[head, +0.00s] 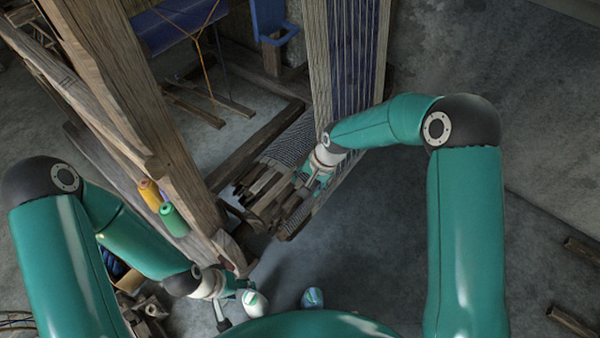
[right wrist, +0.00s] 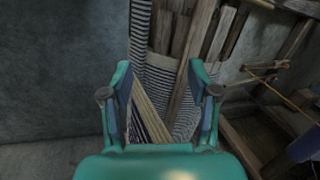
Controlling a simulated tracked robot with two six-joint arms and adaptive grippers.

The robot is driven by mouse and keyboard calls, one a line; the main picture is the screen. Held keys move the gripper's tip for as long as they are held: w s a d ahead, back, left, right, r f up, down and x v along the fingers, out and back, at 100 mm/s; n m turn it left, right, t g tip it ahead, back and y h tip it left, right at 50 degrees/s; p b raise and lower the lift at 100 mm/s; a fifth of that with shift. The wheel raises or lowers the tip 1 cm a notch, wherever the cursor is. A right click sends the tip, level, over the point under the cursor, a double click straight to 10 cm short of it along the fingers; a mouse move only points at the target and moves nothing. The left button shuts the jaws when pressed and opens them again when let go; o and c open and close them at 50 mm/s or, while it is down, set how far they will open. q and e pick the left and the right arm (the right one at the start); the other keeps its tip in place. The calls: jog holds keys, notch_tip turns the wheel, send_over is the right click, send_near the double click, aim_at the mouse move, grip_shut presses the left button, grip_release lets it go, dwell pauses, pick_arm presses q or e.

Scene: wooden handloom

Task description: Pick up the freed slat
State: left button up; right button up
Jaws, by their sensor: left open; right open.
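Several wooden slats (head: 266,190) lie bunched at the end of the striped cloth on the loom; I cannot tell which one is the freed slat. In the right wrist view, slats (right wrist: 182,38) stand beyond the fingers, and a thin pale slat (right wrist: 152,118) slants between them, over striped cloth. My right gripper (head: 316,182) is at the right edge of the bunch. In its wrist view, the right gripper (right wrist: 160,76) is open, with no visible grip on a slat. My left gripper (head: 233,303) is open and low, near the loom's front post, away from the slats.
The loom's thick post (head: 150,110) rises at left, with yellow and green spools (head: 173,220) beside it. Blue warp threads (head: 358,60) hang at the back right. Loose wood pieces (head: 575,322) lie on the floor at right.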

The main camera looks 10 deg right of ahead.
jog(key=w+a+r+m+b, duration=0.1)
jog(key=w+r+m+b, duration=0.1)
jog(key=w+r, duration=0.35)
send_over(289, 176)
jog(key=s+d, duration=0.1)
jog(key=s, duration=0.1)
jog(key=shift+m+t+h, duration=0.3)
jog(key=shift+t+h, duration=0.1)
notch_tip(289, 176, down, 11)
jog(key=shift+w+f, duration=0.1)
jog(key=shift+w, duration=0.05)
pick_arm(q)
jog(key=shift+f, duration=1.85)
pick_arm(e)
jog(key=shift+w+x, duration=0.2)
jog(key=shift+x, duration=2.35)
jog(key=shift+d, duration=0.1)
grip_shut()
